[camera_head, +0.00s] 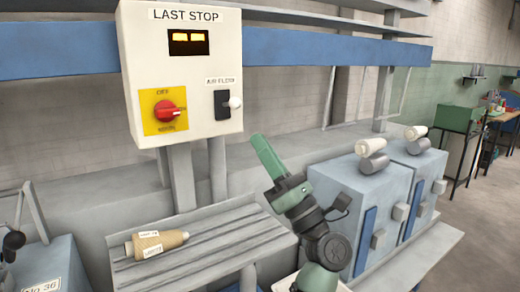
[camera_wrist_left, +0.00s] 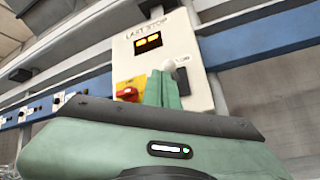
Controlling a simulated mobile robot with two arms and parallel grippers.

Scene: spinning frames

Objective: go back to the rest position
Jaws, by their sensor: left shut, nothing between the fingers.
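My left gripper (camera_head: 258,140) is green with its fingers together and nothing between them. In the head view it points up and to the left, in front of the machine and right of the control box. In the left wrist view its shut fingers (camera_wrist_left: 162,88) stand up in front of the lower part of the same control box (camera_wrist_left: 190,55). I cannot tell whether they touch it; in the head view they appear below and apart from its white-knobbed switch (camera_head: 235,102). My right gripper is not in view.
The control box (camera_head: 195,70) reads "LAST STOP" and has a red rotary switch (camera_head: 167,111). A wound bobbin (camera_head: 160,243) lies on a grey slatted shelf (camera_head: 225,238). Blue-grey cabinets (camera_head: 350,185) with white rolls on top stand at right. Open floor (camera_head: 480,225) lies at far right.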

